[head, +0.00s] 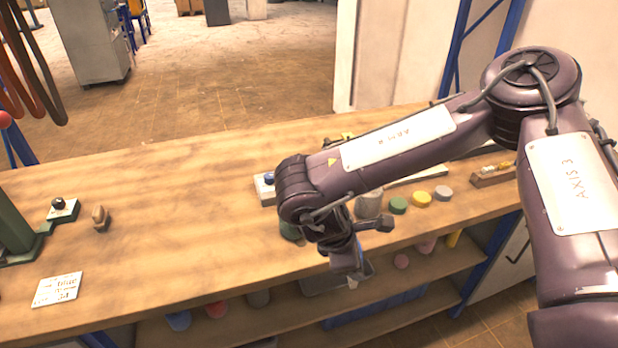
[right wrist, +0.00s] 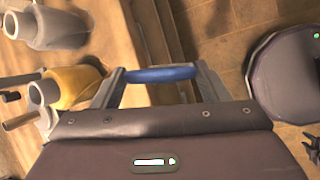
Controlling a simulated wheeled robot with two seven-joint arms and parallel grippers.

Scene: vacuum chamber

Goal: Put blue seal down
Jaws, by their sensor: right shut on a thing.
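The blue seal (right wrist: 160,74) is a flat blue ring or disc seen edge-on in the right wrist view. My right gripper (right wrist: 158,84) is shut on it, with one finger at each end. In the head view my right arm reaches across the table from the right, and the right gripper (head: 346,262) points down by the table's front edge. The seal cannot be made out there. My left gripper is not in view.
Green (head: 398,204), yellow (head: 421,199) and grey (head: 443,193) discs lie on the wooden table (head: 170,215). A metal cylinder (head: 368,205) stands beside them. A grey tray (head: 312,287) and coloured pieces sit on the shelf below. A white card (head: 57,289) lies left; the table's left-middle is mostly clear.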

